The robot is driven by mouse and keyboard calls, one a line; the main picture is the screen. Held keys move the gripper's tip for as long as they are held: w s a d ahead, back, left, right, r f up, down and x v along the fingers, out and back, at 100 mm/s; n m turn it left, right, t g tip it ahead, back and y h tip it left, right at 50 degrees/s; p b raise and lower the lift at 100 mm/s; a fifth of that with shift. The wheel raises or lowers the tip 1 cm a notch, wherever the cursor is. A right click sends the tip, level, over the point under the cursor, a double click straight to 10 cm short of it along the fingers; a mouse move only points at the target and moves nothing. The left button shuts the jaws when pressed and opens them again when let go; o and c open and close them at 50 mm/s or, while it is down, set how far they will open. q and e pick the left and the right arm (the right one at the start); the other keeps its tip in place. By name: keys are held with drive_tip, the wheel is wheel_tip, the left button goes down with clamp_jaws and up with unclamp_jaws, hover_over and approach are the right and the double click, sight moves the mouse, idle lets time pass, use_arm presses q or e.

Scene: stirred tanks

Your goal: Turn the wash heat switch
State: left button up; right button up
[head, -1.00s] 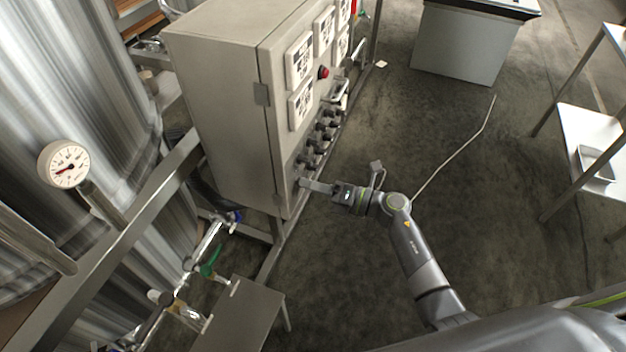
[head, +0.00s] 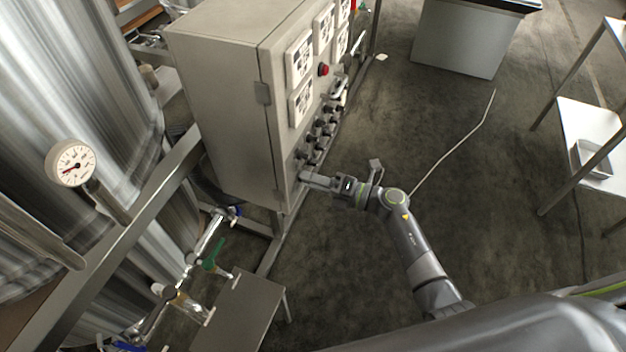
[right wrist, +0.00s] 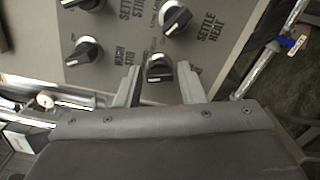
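The control cabinet (head: 230,110) carries rows of black rotary switches on its front. In the right wrist view, one black switch (right wrist: 159,70) with a pale mark stands between the two fingers of my right gripper (right wrist: 159,84). Its own label is hidden, but its place beside the wash stir switch (right wrist: 84,51) and below the settle heat switch (right wrist: 174,18) fits the wash heat switch. The fingers are apart, one on each side of it, with small gaps showing. In the head view my right gripper (head: 304,179) is at the cabinet's lower front corner. My left gripper is not in view.
A red button (head: 323,70) and several white display panels (head: 300,60) are higher on the cabinet. A steel tank with a gauge (head: 71,163) and pipes with valves (head: 212,254) are at left. The floor to the right of the cabinet is mostly clear.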

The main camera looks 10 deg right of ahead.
drive_tip(key=shift+o, duration=1)
drive_tip(key=b+v, duration=0.4)
drive_tip(key=v, duration=1.3)
drive_tip(key=shift+d+b, duration=0.2)
drive_tip(key=shift+b, duration=0.1)
drive_tip(key=shift+s, duration=0.15)
